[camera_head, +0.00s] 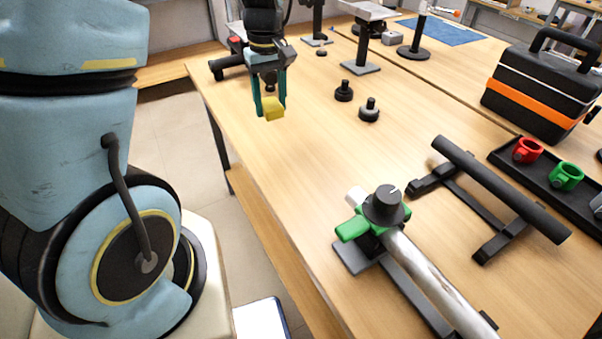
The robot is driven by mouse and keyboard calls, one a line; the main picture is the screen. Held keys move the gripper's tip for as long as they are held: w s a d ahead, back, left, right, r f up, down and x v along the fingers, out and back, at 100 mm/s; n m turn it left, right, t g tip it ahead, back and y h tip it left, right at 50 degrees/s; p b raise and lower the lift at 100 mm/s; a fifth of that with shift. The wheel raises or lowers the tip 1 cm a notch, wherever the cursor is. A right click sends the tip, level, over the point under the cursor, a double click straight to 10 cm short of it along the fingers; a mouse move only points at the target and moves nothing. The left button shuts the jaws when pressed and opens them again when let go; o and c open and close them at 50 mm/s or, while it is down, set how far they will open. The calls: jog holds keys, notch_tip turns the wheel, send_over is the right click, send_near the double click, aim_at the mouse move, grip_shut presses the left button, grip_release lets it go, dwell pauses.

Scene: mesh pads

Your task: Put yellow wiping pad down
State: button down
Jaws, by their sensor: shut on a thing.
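The yellow wiping pad (273,109) is a small yellow block held between the fingers of my gripper (270,108). My gripper points down, with one teal finger on each side of the pad, and is shut on it. Pad and gripper appear over the wooden table (313,150), near its left edge at the far end. I cannot tell for sure whether the pad touches the table top or hangs just above it.
Two black knobs (368,110) stand right of the gripper. A clamped metal tube (425,275) with a green clamp and a black bar on a stand (500,190) lie nearer. A black-orange toolbox (540,92) stands at right. The table's left middle is clear.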

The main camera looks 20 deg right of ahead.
jog(key=b, duration=0.2)
send_over(303, 160)
jog(key=shift+n, duration=0.3)
notch_tip(303, 160, down, 5)
jog(key=shift+s+f, duration=0.1)
jog(key=shift+f, duration=2.3)
jog(key=shift+f, duration=0.1)
jog(key=shift+c, duration=1.2)
grip_release()
